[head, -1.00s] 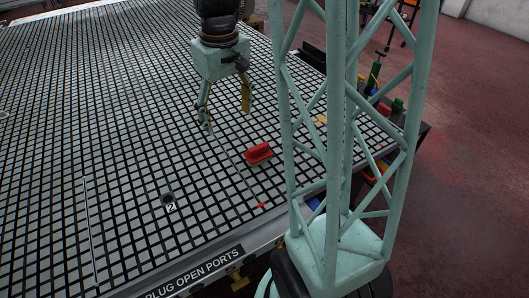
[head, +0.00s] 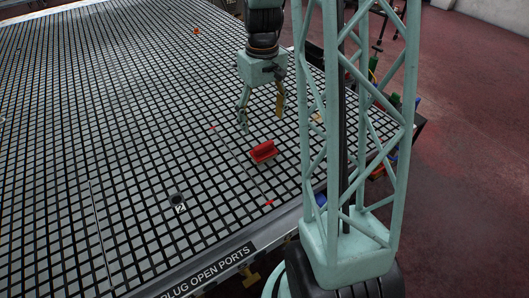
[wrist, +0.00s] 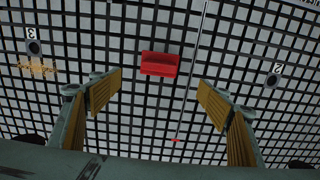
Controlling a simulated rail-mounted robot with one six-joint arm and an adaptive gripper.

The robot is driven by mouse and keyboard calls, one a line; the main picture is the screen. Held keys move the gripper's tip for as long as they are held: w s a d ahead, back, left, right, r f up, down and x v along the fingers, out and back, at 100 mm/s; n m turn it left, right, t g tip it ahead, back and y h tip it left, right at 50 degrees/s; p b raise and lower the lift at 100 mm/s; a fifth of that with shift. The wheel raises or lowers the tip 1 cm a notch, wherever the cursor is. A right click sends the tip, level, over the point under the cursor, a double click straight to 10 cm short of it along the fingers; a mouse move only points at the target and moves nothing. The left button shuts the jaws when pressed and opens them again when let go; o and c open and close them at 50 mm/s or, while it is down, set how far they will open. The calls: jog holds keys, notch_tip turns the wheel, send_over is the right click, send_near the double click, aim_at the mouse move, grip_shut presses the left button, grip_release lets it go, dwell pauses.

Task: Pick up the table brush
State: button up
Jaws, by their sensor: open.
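The table brush, a red block with a raised ridge (head: 263,151), lies on the gridded table near its front right part. It also shows in the wrist view (wrist: 160,64), at upper centre. My gripper (head: 261,117) hangs above the table, just behind the brush in the head view. Its fingers (wrist: 157,98) are spread apart with yellow pads and nothing between them. In the wrist view the brush appears beyond the fingertips, roughly centred between them and apart from both.
A thin rod or line (head: 240,168) with red ends lies beside the brush. A dark round port labelled 2 (head: 177,198) is at the front. A small red item (head: 196,31) lies far back. Grid around the brush is mostly clear. The table's edge is to the right.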

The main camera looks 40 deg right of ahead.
aim_at(264, 144)
jog(key=shift+f, duration=0.1)
jog(key=shift+f+b, duration=0.55)
jog(key=shift+f, duration=3.7)
jog(key=shift+f, duration=0.1)
jog(key=shift+s+f+b, duration=0.2)
jog(key=shift+f+b, duration=0.25)
jog(key=shift+f, duration=2)
jog(key=c, duration=1)
